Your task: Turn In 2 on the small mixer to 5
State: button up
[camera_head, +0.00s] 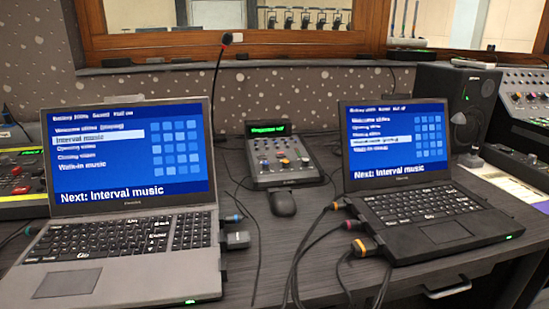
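A small dark mixer-like unit (284,160) sits on the desk between two laptops. It has a lit green display (268,128) along its top and several small knobs or sliders, some with orange or pale caps. Its labels and any scale marks are too small to read, so I cannot tell which control is In 2 or how it is set. A larger grey console with knobs (525,100) stands at the right edge, partly cut off. My gripper is not in view.
A left laptop (125,235) and a right laptop (425,208) flank the unit. A black mouse (282,203) lies in front of it. Cables with coloured plugs (364,246) cross the desk. A gooseneck microphone (226,39) rises behind. A black speaker (470,95) stands right.

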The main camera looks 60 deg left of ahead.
aim_at(286, 163)
jog(key=u, duration=1.7)
